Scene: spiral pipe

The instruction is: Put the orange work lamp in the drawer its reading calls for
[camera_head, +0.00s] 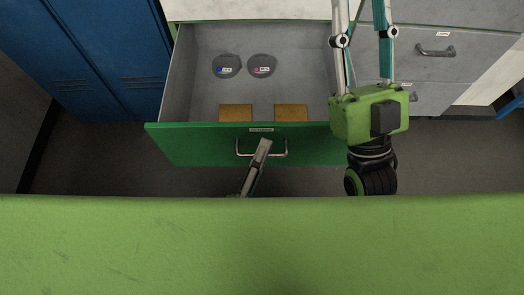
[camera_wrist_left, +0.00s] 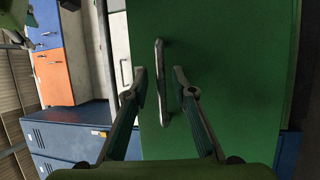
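The orange work lamp does not show in either view. A green-fronted drawer (camera_head: 200,145) stands pulled out in the head view; its front label is too small to read. My left gripper (camera_head: 264,146) is at the drawer's bar handle (camera_head: 243,153). In the left wrist view the open fingers of my left gripper (camera_wrist_left: 161,78) stand either side of the line of the handle (camera_wrist_left: 160,60), with a gap visible on both sides. My right gripper's green body (camera_head: 350,115) is beside the drawer's right end. Its fingers run up out of the frame, so their tips and anything between them are hidden.
Two grey round pieces with small labels (camera_head: 226,66) (camera_head: 262,66) and two brown blocks (camera_head: 236,112) (camera_head: 291,112) lie in the drawer. Blue lockers (camera_head: 100,60) stand left. Grey drawers (camera_head: 445,60) stand right. Bare floor (camera_head: 110,165) lies below the lockers.

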